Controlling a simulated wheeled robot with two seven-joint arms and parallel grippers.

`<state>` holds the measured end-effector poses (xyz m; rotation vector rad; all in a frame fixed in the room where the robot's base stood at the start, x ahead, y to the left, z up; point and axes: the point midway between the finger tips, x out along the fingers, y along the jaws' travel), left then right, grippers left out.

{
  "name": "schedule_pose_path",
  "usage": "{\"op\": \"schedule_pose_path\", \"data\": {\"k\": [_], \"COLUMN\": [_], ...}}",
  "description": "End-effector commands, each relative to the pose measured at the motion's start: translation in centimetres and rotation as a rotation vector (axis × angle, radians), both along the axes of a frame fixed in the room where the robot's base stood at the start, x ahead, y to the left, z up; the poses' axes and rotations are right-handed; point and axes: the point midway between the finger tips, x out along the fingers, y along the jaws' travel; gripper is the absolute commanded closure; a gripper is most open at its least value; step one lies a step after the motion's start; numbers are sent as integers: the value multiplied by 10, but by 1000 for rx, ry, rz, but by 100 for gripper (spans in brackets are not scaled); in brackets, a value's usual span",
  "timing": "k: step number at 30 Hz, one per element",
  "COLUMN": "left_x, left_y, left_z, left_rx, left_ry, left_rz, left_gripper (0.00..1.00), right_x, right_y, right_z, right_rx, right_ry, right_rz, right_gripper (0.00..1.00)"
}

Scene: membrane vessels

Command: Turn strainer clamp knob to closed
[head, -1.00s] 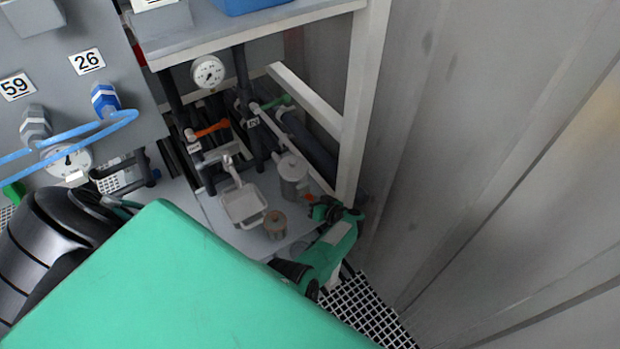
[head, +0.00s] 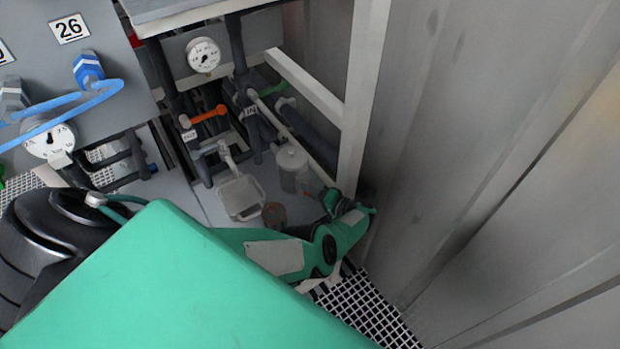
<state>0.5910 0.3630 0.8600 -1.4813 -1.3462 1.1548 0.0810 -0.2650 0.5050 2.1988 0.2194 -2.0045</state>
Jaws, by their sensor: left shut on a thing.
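The strainer looks like a grey lidded pot (head: 291,166) standing on the low grey shelf under the pipework in the head view. My left gripper (head: 322,196) is at its lower right side, small and dark, with a reddish spot at its jaws. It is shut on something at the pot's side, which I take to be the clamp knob. The jaws and my green wrist hide most of that spot, so the knob's angle cannot be read. My right gripper is not in view.
A white square scoop (head: 240,197) and a small brown cup (head: 274,215) stand left of the pot, close to my arm. Pipes with an orange lever (head: 208,115) and a gauge (head: 203,55) are behind. A pale frame post (head: 361,100) and grey wall (head: 480,150) bound the right.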

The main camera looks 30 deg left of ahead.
Motion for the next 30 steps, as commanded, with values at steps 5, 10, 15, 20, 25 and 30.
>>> {"op": "schedule_pose_path", "data": {"k": [5, 10, 15, 20, 25, 30], "left_x": [1, 1, 1, 1, 1, 1], "left_y": [0, 0, 1, 1, 1, 1], "left_z": [-1, 0, 1, 1, 1, 1], "left_rx": [24, 36, 40, 40, 40, 39], "left_ry": [58, 86, 93, 93, 92, 92], "left_rz": [-1, 0, -1, -1, 0, -1], "left_gripper": [92, 92, 92, 92, 58, 48], "right_x": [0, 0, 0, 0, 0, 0], "right_y": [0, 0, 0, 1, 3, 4], "right_z": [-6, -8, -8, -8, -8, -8], "right_rx": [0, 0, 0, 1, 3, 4], "right_ry": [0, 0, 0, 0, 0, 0], "right_rz": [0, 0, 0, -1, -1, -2], "right_gripper": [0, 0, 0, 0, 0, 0]}}
